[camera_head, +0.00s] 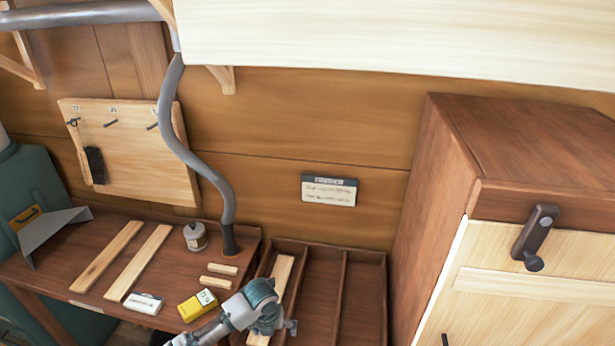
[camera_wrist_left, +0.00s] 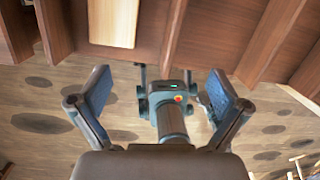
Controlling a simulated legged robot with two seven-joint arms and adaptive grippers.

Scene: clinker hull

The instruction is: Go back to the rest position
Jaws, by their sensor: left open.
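My left gripper (camera_head: 272,312) is at the lower middle of the head view, in front of the left part of the compartment tray (camera_head: 318,250). In the left wrist view its two fingers (camera_wrist_left: 158,88) stand wide apart with nothing held between them. A pale wooden strip (camera_head: 283,272) lies in the tray's left compartment, partly hidden by the gripper. A pale strip (camera_wrist_left: 113,22) also shows beyond the fingers in the left wrist view. My right gripper is in neither view.
A bench (camera_head: 140,250) on the left holds two planks, a can (camera_head: 195,236), a yellow box (camera_head: 197,305), a white box (camera_head: 143,303) and small wood pieces. A grey pipe (camera_head: 200,165) rises behind. A cabinet (camera_head: 545,235) stands right. A pale hull (camera_head: 400,35) hangs above.

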